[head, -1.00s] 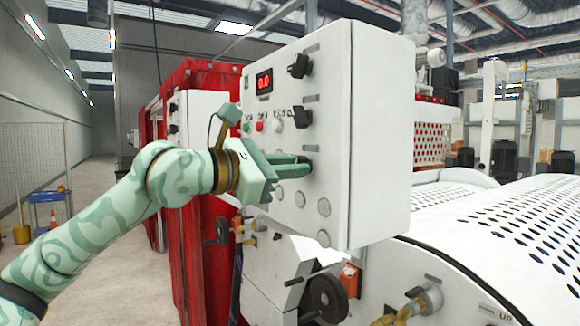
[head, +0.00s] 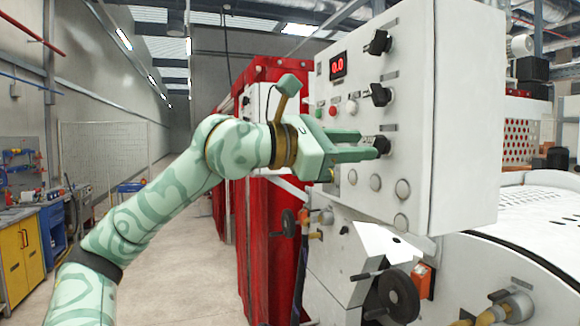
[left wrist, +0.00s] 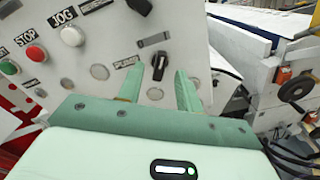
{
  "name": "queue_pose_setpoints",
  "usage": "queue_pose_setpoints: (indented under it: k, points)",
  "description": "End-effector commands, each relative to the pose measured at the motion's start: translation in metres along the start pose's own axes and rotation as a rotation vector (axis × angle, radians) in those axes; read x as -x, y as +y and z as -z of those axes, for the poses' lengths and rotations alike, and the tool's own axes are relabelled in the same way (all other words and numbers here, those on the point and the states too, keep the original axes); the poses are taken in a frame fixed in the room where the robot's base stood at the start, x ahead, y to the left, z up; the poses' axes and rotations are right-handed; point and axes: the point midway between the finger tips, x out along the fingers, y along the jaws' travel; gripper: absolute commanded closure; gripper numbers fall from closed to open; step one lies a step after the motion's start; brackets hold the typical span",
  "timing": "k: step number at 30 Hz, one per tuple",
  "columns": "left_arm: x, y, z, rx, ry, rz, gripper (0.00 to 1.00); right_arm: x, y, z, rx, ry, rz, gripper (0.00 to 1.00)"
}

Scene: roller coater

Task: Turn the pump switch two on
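The pump switch (head: 384,145) is a small black rotary knob, the lowest of three on the white control panel (head: 455,120). In the left wrist view the knob (left wrist: 159,66) points roughly up and down, beside a label reading PUMP whose end is hard to read. My left gripper (head: 372,147) reaches the panel from the left, its fingertips at this knob. In the left wrist view the gripper (left wrist: 158,82) is open, with the knob between the fingertips and a gap on both sides. My right gripper is in neither view.
Two more black knobs (head: 381,94) sit above, with a red display (head: 338,66) and push buttons (head: 351,108) to their left. Round grey caps (head: 376,183) lie below. A handwheel (head: 398,291) and red curtain (head: 262,215) are near. The left floor is open.

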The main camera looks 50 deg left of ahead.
Motion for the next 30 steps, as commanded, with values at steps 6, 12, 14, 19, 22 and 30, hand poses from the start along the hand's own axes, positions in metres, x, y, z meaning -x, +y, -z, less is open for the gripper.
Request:
queue_pose_setpoints:
  k: [6,12,14,19,22,30]
  points:
    - [0.046,-0.004,0.010,0.001,-0.002,-0.006,0.65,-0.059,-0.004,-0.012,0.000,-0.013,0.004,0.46]
    - [0.097,-0.003,0.007,0.002,-0.001,-0.004,0.65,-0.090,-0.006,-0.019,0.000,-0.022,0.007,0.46]
    - [0.108,-0.003,0.006,0.001,-0.002,-0.002,0.65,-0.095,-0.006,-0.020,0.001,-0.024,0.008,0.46]
    - [0.129,-0.001,0.002,0.001,-0.001,-0.001,0.65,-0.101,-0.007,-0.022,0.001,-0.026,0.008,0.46]
    - [0.133,0.000,0.002,0.001,0.000,0.000,0.65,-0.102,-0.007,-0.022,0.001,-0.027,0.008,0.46]
    - [0.134,0.000,0.001,0.001,0.000,0.000,0.65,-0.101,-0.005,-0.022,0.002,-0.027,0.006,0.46]
